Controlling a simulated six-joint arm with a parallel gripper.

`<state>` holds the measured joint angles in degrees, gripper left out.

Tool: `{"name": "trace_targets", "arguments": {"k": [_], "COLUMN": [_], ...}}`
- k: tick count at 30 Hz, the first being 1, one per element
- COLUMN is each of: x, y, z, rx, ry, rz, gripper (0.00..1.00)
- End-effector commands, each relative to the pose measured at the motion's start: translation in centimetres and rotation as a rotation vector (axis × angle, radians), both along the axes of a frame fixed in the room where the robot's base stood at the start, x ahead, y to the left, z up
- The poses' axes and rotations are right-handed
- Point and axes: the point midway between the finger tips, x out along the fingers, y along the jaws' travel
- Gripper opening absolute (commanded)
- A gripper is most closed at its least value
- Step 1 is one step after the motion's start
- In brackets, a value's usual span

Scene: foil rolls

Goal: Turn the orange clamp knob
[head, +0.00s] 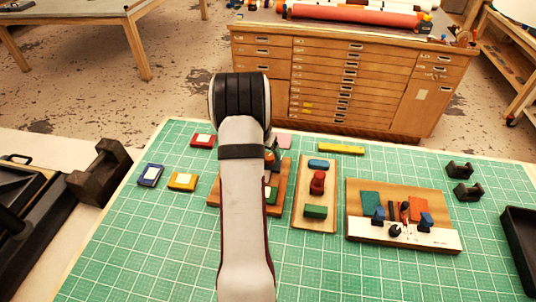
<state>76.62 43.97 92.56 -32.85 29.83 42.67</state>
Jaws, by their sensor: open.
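My arm reaches up the middle of the head view and hides most of a wooden board (283,192) on the green mat. A small orange and dark part (271,158) shows at the arm's right edge, above this board. I cannot tell if it is the clamp knob. My gripper is hidden behind the arm, so its place relative to the knob does not show. A red knob-like piece (318,183) stands on the middle wooden board (330,166), between a blue block (322,164) and a green block (316,211).
A board with blue, red and black parts (358,210) lies right. Blue (150,175), yellow (182,181) and red (202,141) cases lie left. A yellow bar (341,149) lies behind, black blocks (467,191) and a dark tray (521,240) far right. The front mat (350,275) is clear.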

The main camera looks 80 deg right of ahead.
Motion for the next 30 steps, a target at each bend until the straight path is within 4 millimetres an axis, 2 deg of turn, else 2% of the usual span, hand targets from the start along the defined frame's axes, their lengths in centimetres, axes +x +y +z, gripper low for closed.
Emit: {"name": "trace_targets", "arguments": {"k": [3, 6, 14, 17, 27, 30], "x": [-0.2, -0.3, -0.3, -0.3, -0.3, -0.3], "y": [-0.7, -0.9, -1.0, -1.0, -1.0, -1.0], "z": [-1.7, -2.3, -2.5, -2.4, -2.4, -2.4], "rx": [0.001, 0.0, 0.0, 0.0, 0.0, 0.0], "ry": [0.0, 0.0, 0.001, 0.001, 0.001, 0.001], "rz": [-0.001, -0.001, 0.0, 0.0, 0.0, -0.001], "gripper": [0.77, 0.77, 0.77, 0.62, 0.01, 0.0]}}
